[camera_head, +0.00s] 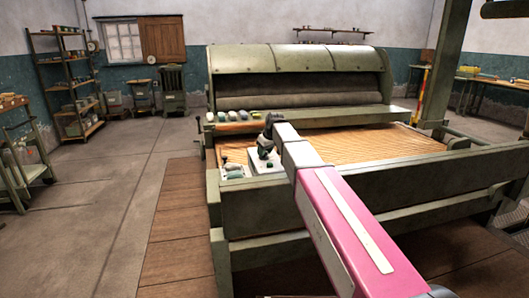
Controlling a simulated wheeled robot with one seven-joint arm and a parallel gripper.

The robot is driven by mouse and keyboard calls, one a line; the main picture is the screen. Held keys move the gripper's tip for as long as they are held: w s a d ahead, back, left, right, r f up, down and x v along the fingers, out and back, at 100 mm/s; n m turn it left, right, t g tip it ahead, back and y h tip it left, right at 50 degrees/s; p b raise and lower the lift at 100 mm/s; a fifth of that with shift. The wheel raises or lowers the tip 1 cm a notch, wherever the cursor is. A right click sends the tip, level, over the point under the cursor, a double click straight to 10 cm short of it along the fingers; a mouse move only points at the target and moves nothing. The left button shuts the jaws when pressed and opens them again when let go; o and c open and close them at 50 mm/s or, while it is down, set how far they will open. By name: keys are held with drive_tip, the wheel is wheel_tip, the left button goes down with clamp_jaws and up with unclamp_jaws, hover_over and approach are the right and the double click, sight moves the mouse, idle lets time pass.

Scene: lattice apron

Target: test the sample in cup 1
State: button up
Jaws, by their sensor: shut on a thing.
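My gripper (265,151) is at the end of my pink and white arm, low over the left part of the slatted apron (350,146). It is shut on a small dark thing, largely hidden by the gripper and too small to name. A pale box or block (259,167) sits just below the gripper; I cannot tell whether they touch. Small pale and greenish pieces (234,171) lie to its left. A row of several small light and green items (238,115) stands behind, along the machine's left side. No cup numbers can be read, and I cannot tell which item is cup 1.
The green machine has a rounded hood (295,58) over dark rollers (300,99) behind the apron. Its thick front rail (420,190) runs under my arm. A shelf rack (68,85) and a cart (22,165) stand at the left. The floor (110,205) between is clear.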

drive_tip(key=n+g, duration=0.1)
drive_tip(key=n, duration=0.2)
drive_tip(key=n+g+y, duration=0.1)
drive_tip(key=n, duration=0.2)
drive_tip(key=shift+w+d, duration=0.1)
drive_tip(key=shift+w, duration=0.1)
drive_tip(key=n+g, duration=0.1)
drive_tip(key=n, duration=0.2)
drive_tip(key=n+g, duration=0.1)
drive_tip(key=n, duration=0.2)
drive_tip(key=shift+w+g, duration=0.1)
drive_tip(key=shift+g, duration=0.2)
drive_tip(key=shift+n, duration=0.3)
drive_tip(key=o, duration=0.9)
drive_tip(key=shift+r, duration=0.1)
drive_tip(key=v, duration=1)
drive_tip(key=shift+d+r, duration=0.15)
drive_tip(key=shift+r, duration=0.1)
drive_tip(key=shift+w+d, duration=0.1)
drive_tip(key=shift+d, duration=0.05)
